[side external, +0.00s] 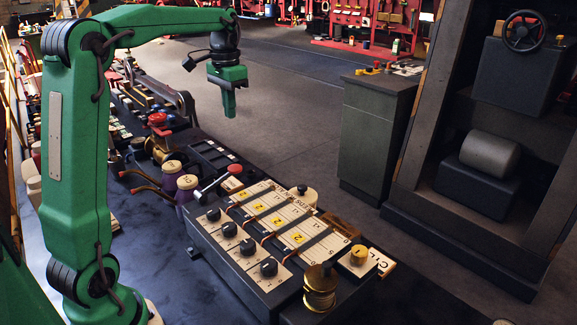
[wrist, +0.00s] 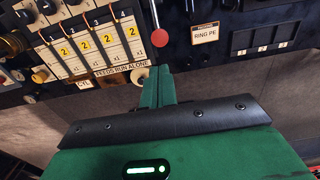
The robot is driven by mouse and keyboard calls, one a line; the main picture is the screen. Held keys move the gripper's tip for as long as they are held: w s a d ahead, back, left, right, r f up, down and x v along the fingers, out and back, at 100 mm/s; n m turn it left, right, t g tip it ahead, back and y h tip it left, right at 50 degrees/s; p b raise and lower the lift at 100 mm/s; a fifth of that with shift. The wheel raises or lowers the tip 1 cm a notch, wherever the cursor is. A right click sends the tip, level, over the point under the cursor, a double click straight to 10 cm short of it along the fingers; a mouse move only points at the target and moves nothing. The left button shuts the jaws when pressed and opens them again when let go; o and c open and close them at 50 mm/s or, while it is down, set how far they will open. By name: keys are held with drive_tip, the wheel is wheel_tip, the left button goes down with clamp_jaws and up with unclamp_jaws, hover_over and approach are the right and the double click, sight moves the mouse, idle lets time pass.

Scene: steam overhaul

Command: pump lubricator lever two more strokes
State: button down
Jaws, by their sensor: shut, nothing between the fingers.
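The lubricator (side external: 245,275) is a dark box on the bench with a row of black knobs and several feed strips marked with yellow number tags. Its lever has a red ball knob (side external: 235,169) on a pale rod, at the box's far left end. The red knob also shows in the wrist view (wrist: 159,38), just beyond my fingertips. My green gripper (side external: 229,108) is shut and empty. It hangs in the air above and behind the lever, apart from it. In the wrist view its closed fingers (wrist: 158,82) point toward the lever. Nothing hides the knob.
A cream round cap (side external: 303,194) stands behind the feed strips. Brass discs (side external: 320,290) are stacked at the box's near right corner. Purple oil cans (side external: 187,187) stand left of the lever. A "RING PE" label (wrist: 205,34) lies beside it. Open floor lies behind the bench.

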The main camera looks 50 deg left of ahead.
sight(238, 165)
idle(0.4)
wheel_tip(238, 165, down, 14)
drive_tip(key=shift+f, duration=0.1)
idle(0.7)
idle(0.4)
drive_tip(key=shift+w+f+g+h, duration=0.3)
drive_tip(key=shift+w+f+g, duration=0.2)
drive_tip(key=shift+f, duration=0.3)
drive_tip(key=shift+w+f, duration=0.25)
drive_tip(key=shift+f, duration=0.65)
drive_tip(key=shift+w+f, duration=0.25)
drive_tip(key=shift+f, duration=0.6)
drive_tip(key=shift+r, duration=0.1)
drive_tip(key=w+r, duration=0.5)
drive_tip(key=r, duration=0.8)
drive_tip(key=shift+r, duration=0.3)
idle(1.1)
